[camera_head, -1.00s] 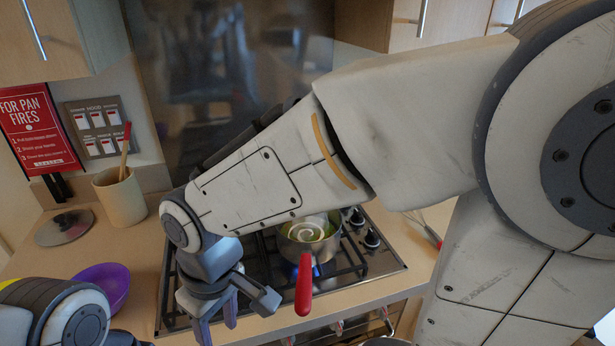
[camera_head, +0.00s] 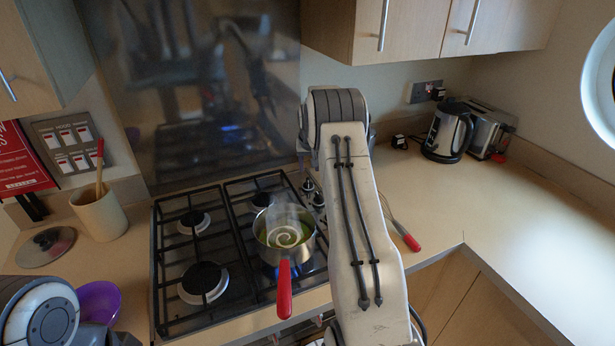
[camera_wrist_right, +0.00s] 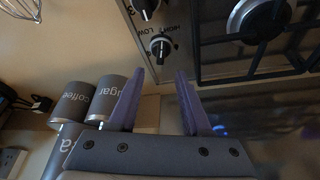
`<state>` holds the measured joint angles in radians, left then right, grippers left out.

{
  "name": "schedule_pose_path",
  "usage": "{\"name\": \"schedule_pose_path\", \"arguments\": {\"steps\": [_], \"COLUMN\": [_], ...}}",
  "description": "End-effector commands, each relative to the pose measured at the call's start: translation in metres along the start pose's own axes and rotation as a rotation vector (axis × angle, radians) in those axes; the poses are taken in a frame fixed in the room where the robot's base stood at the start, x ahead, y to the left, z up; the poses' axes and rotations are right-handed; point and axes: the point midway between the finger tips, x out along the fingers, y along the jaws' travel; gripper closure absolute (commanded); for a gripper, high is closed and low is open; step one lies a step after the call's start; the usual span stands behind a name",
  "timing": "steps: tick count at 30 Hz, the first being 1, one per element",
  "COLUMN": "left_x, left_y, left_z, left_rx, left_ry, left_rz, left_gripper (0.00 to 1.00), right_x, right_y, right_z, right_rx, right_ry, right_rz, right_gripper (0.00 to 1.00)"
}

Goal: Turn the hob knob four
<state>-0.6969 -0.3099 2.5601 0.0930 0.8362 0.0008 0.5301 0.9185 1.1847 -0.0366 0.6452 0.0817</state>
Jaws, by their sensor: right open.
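In the head view, the black hob knobs (camera_head: 308,186) sit on the right side of the steel hob, partly hidden by my right arm. In the right wrist view, one knob (camera_wrist_right: 160,46) shows beside a "HIGH / LOW" marking, and another knob (camera_wrist_right: 147,6) is cut by the top edge. I cannot tell which is number four. My right gripper (camera_wrist_right: 158,76) is open and empty, its purple fingers apart below the nearer knob in the picture and not around it. In the head view my arm mostly hides this gripper. My left gripper is not visible; its arm is at lower left.
A steel pan (camera_head: 272,246) with a red handle stands on the hob (camera_head: 160,290). Grey coffee and sugar canisters (camera_wrist_right: 108,98) stand close to my right gripper's left finger. A kettle (camera_head: 447,133) and toaster (camera_head: 490,128) are at back right. The right counter (camera_head: 520,210) is largely clear.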

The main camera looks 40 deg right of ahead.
Motion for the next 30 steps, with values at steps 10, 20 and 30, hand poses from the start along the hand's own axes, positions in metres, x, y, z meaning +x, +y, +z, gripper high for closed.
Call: {"name": "schedule_pose_path", "arguments": {"steps": [10, 20, 30], "left_x": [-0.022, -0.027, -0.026], "left_y": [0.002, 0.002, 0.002], "left_z": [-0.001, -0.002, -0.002], "left_rx": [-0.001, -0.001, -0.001], "left_ry": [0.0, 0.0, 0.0], "left_rz": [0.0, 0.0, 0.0], "left_gripper": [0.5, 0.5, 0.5], "right_x": [0.059, 0.08, 0.08], "right_y": [-0.002, -0.002, -0.002], "right_z": [0.0, 0.0, 0.001], "right_rx": [-0.002, -0.002, -0.002], "right_ry": [-0.002, -0.001, -0.001], "right_rz": [-0.001, -0.001, -0.001], "right_gripper": [0.51, 0.51, 0.97]}}
